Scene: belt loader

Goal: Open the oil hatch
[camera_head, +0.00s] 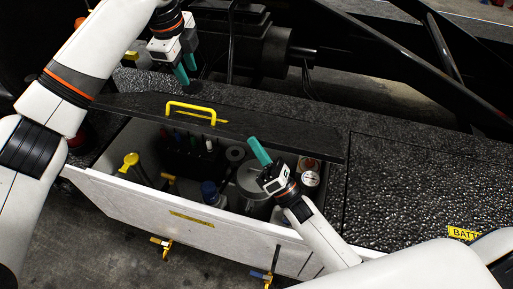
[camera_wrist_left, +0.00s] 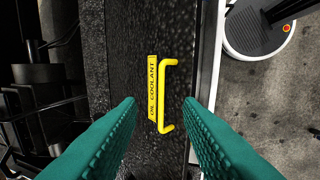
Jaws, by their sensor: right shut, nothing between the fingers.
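The oil hatch lid (camera_head: 290,138) is a long black panel. It is raised, with the compartment under it exposed. Its yellow handle (camera_head: 192,110) shows on the lid's face; the left wrist view shows the handle (camera_wrist_left: 165,95) beside a yellow label reading "OIL COOLANT" (camera_wrist_left: 152,88). My left gripper (camera_head: 184,75) is open and empty, above and behind the lid, with the handle seen between its spread fingers in the wrist view. My right gripper (camera_head: 252,141) is shut and empty, its teal fingertips over the lid's front edge; I cannot tell whether they touch it.
A closed textured cover (camera_head: 425,190) lies right; dark beams stand behind.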

